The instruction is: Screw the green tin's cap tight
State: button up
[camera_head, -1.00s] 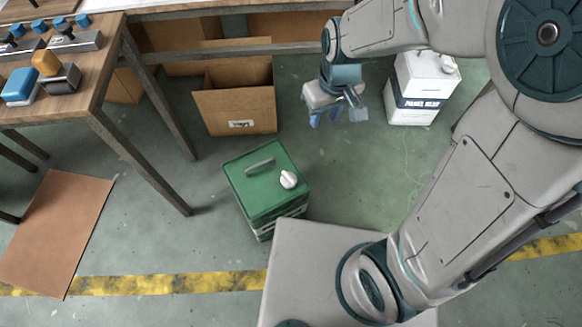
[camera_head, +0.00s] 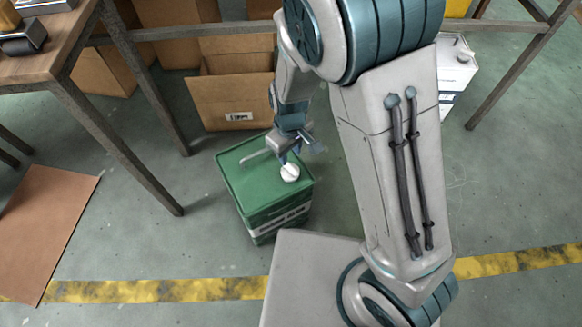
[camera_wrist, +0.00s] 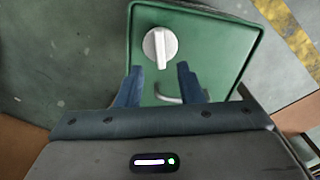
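The green tin (camera_head: 243,181) stands on the floor in front of my base, with a white label band on its side. Its white cap (camera_head: 290,173) sits on the top near the right corner. In the wrist view the green tin's top (camera_wrist: 210,35) fills the upper middle, and the white cap (camera_wrist: 160,46) lies just beyond my fingertips. My gripper (camera_head: 297,152) is over the tin's top, close to the cap. In the wrist view my gripper (camera_wrist: 160,72) is open and empty, its two blue fingers apart. The tin's carry handle (camera_wrist: 180,96) shows partly between and behind the fingers.
An open cardboard box (camera_head: 233,101) stands behind the tin. A white tin (camera_head: 452,70) stands at the right back, partly hidden by my arm. A wooden table (camera_head: 60,55) is at the left. A brown sheet (camera_head: 42,225) lies on the floor.

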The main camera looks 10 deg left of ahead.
aim_at(290, 167)
notch_tip(290, 167, down, 6)
jog(key=shift+f+b, duration=0.25)
jog(key=shift+b, duration=1)
grip_shut()
jog(key=shift+d, duration=0.2)
jog(key=shift+a, duration=0.15)
